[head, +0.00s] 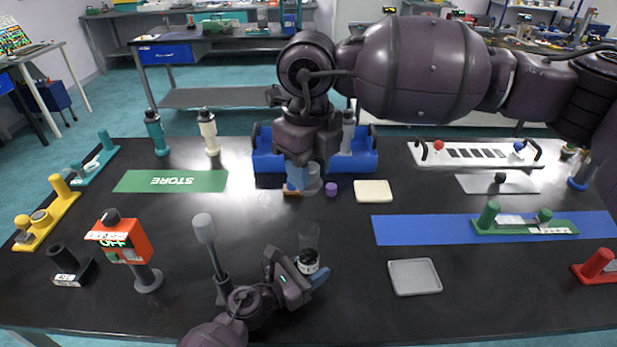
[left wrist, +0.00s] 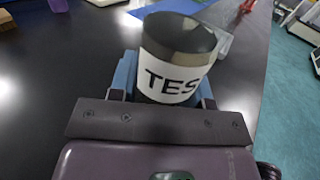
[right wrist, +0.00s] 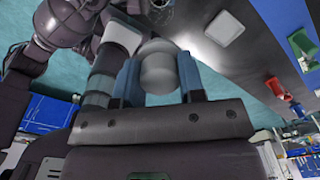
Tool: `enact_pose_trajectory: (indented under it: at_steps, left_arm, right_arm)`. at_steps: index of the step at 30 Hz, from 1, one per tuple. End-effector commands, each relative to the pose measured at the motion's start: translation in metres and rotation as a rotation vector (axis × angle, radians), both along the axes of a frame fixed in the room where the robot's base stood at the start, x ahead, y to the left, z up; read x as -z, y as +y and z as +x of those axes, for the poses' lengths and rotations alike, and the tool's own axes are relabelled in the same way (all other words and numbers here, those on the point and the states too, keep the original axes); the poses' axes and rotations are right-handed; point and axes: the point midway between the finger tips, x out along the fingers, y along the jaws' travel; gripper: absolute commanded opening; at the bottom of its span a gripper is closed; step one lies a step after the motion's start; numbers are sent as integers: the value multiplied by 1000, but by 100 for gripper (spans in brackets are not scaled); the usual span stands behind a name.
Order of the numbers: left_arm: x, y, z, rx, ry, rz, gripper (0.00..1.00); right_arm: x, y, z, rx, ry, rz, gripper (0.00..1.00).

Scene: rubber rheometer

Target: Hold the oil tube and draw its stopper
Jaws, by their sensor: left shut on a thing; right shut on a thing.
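The oil tube (head: 308,262) is a clear tube with dark contents and a white label, upright at the front middle of the table. My left gripper (head: 308,274) is shut around its lower part. In the left wrist view the tube (left wrist: 178,60) shows label letters "TES" between the blue fingers. My right gripper (head: 303,178) is above and behind the tube, pointing down. It is shut on a pale grey rounded piece, seen in the right wrist view (right wrist: 158,68), which looks like the stopper. In the head view this piece appears apart from the tube's clear top.
A blue rack (head: 369,160) stands behind my right gripper. A purple cap (head: 331,188) and a cream pad (head: 373,191) lie to its right. A grey tray (head: 414,277) lies right of the tube. An orange device (head: 128,240) and the green STORE mat (head: 170,181) are left.

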Motion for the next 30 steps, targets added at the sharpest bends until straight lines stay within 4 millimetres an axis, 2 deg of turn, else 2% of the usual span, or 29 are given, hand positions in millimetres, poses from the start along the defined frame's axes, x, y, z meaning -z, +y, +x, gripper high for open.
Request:
enact_pose_trajectory:
  at_steps: [22,30]
  left_arm:
    - [0,0,0,0,0,0,6]
    - [0,0,0,0,0,0,6]
  right_arm:
    - [-36,0,0,0,-1,0,14]
    - [-40,0,0,0,1,-1,14]
